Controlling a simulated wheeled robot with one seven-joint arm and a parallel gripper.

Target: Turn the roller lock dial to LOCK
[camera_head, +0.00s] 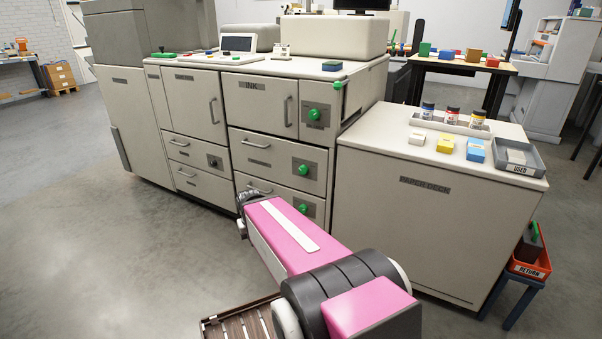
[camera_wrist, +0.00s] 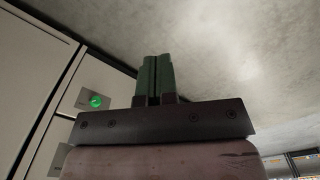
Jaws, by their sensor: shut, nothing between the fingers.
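Several dials sit on the printing machine's cream front in the head view. A green dial (camera_head: 315,114) is on the upper right panel, a second green dial (camera_head: 303,170) and a third green dial (camera_head: 304,208) are on the drawers below. A black dial (camera_head: 213,161) is on a drawer further left. I cannot read which one is the roller lock. My gripper (camera_wrist: 155,80) has dark green fingers, shut together and empty. In the wrist view a green knob (camera_wrist: 96,101) on a grey plate is left of the fingers, apart from them. My arm hides the gripper in the head view.
The paper deck (camera_head: 398,240) stands right of the machine, with ink bottles (camera_head: 451,115), coloured blocks and a grey tray on top. A red return bin (camera_head: 529,266) is at its right side. Open grey floor (camera_head: 90,230) lies in front of the machine at the left.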

